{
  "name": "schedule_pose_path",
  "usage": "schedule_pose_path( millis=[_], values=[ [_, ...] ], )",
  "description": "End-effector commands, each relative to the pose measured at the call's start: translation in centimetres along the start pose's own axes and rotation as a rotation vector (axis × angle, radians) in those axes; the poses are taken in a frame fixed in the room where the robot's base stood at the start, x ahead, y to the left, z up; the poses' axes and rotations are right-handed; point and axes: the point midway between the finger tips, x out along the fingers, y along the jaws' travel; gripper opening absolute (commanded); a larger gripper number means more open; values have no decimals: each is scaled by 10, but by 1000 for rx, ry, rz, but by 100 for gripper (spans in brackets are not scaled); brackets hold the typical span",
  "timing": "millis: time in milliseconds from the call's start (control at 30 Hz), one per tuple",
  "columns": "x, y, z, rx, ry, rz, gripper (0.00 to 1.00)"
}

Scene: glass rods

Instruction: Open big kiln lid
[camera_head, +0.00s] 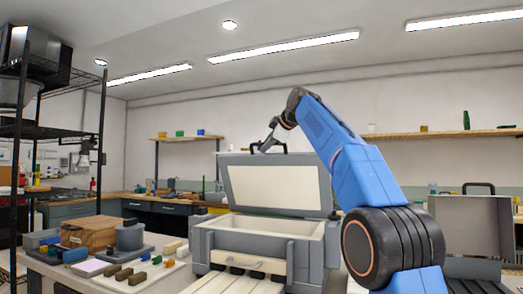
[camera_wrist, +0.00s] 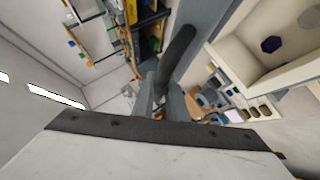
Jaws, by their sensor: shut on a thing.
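The big kiln (camera_head: 207,240) is a grey box with a pale inner lining, standing on the worktop. Its lid (camera_head: 275,190) stands raised and nearly upright behind the opening, pale inner face toward me. A dark handle (camera_head: 283,147) is on the lid's top edge. My gripper (camera_head: 267,146) is at this handle, reaching over from the right; the fingertips are small here. In the wrist view, my gripper (camera_wrist: 165,95) is shut on the dark handle (camera_wrist: 179,50). The open kiln's pale interior (camera_wrist: 245,50) shows there too, with a dark purple piece (camera_wrist: 271,44) inside.
A smaller grey kiln (camera_head: 472,225) with a raised lid stands at the right. Left of the big kiln are a wooden box (camera_head: 88,232), a grey pot (camera_head: 130,236) and several small coloured blocks. A black wire rack (camera_head: 20,130) stands far left. Wall shelves are behind.

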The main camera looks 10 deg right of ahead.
Motion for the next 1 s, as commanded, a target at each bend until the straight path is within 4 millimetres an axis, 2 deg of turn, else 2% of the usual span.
schedule_pose_path(
  millis=[467,500,567,1000],
  values=[
    [-5,2,0,-2,1,3,0],
    [-5,2,0,-2,1,3,17],
    [-5,2,0,-2,2,3,31],
    [-9,1,1,-1,0,1,31]
  ],
)
